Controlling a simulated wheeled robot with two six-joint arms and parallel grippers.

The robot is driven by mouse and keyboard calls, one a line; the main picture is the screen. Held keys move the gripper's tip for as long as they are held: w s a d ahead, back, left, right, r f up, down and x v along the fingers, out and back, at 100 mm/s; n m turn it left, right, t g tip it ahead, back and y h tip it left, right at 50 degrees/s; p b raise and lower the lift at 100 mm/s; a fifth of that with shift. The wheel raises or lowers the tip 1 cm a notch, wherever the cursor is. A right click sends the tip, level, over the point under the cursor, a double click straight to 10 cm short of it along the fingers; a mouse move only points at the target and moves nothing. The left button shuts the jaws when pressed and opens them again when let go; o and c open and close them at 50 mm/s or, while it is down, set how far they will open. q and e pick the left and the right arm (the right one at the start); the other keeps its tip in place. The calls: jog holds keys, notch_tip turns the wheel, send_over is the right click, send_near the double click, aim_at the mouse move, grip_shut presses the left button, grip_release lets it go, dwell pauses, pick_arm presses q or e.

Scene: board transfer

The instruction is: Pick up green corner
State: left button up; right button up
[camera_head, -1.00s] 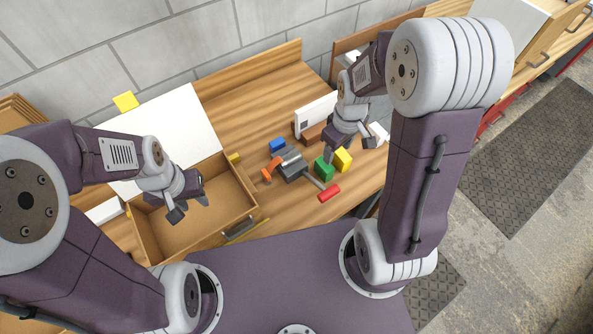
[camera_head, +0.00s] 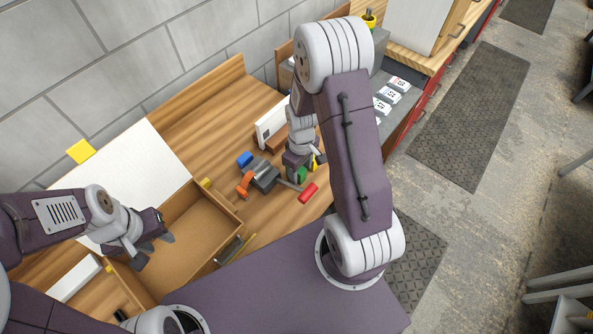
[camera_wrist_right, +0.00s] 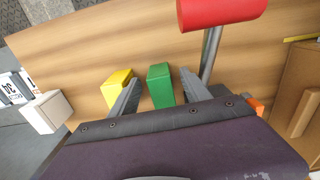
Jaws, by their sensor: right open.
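The green block (camera_wrist_right: 160,85) lies on the wooden table and shows in the right wrist view between my right gripper's two fingers. The right gripper (camera_wrist_right: 163,92) is open, with a finger on either side of the block; I cannot tell whether they touch it. In the head view the green block (camera_head: 301,175) is partly hidden under the right gripper (camera_head: 303,170). A yellow block (camera_wrist_right: 116,88) sits just left of the green one, outside the fingers. My left gripper (camera_head: 154,250) is open and empty over the cardboard box.
An orange item (camera_head: 244,184) and a blue block (camera_head: 244,159) lie further left. The open cardboard box (camera_head: 222,217) and a white board (camera_head: 130,160) take up the table's left side.

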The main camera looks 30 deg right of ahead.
aim_at(301, 171)
notch_tip(301, 171, down, 3)
jog(key=shift+s+d+r, duration=0.1)
jog(key=shift+f, duration=0.2)
jog(key=shift+a, duration=0.2)
jog(key=shift+d, duration=0.1)
grip_shut()
jog(key=shift+r, duration=0.15)
